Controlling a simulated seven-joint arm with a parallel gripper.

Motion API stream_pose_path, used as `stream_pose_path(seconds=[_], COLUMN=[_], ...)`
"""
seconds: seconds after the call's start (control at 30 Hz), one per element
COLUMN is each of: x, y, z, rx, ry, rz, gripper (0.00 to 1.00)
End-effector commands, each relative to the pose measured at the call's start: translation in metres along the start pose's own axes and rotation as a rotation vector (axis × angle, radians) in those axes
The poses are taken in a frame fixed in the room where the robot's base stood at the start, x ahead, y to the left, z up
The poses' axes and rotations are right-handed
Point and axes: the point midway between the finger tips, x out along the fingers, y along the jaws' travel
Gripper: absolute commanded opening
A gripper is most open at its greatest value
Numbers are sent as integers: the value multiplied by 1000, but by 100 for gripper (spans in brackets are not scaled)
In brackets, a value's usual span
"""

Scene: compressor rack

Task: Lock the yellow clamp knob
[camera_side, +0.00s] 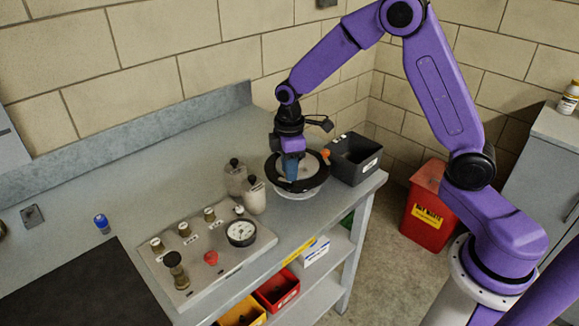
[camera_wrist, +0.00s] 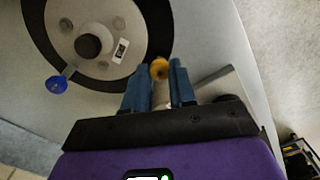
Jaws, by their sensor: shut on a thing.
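In the wrist view, the yellow clamp knob (camera_wrist: 159,69) sits at the edge of a black ring (camera_wrist: 150,22) around a pale round lid (camera_wrist: 112,18). My gripper (camera_wrist: 160,75) has its two blue fingers on either side of the knob, shut on it. A blue knob (camera_wrist: 57,84) on a short stem stands at the ring's left. In the side view, my gripper (camera_side: 291,178) points down over the black-ringed vessel (camera_side: 309,187) and hides part of it. An orange piece (camera_side: 325,154) shows at the ring's right; I cannot tell whether it is a separate knob.
A dark open bin (camera_side: 355,160) stands close to the vessel's right. Two pale bottles (camera_side: 254,197) stand to its left, near a panel with a gauge (camera_side: 241,233) and several knobs. The bench's front edge is near. A blue-capped item (camera_side: 102,223) stands far left.

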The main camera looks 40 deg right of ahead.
Motion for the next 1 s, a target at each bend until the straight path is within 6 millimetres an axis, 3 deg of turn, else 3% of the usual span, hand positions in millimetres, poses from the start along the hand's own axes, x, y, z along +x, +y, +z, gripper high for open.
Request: stream_pose_path(seconds=[0.27,1.0], x=[0,-1], y=[0,0], z=[0,-1], rx=[159,855], ry=[-1,0], rz=[-1,0], gripper=[0,0])
